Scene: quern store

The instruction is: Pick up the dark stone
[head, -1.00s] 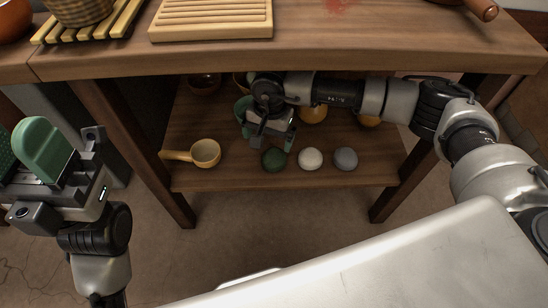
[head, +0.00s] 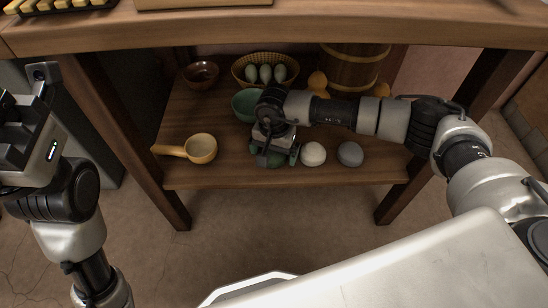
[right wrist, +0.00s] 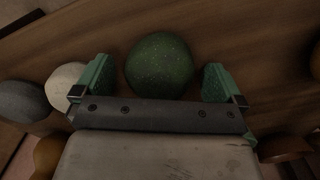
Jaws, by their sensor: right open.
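The dark green speckled stone (right wrist: 160,64) lies on the low wooden shelf (head: 225,174) at its front. In the head view my right gripper (head: 275,154) is over it and hides most of it. In the right wrist view the open right gripper (right wrist: 158,76) has one green-padded finger on each side of the stone, with gaps between pads and stone. The white stone (head: 313,154) and grey stone (head: 350,154) lie to its right.
A yellow ladle-like cup (head: 200,148) stands left on the shelf. Behind are a green bowl (head: 243,104), a brown bowl (head: 201,73), a basket of pale eggs (head: 240,72) and a wooden bucket (head: 350,72). The tabletop (head: 290,25) overhangs the shelf.

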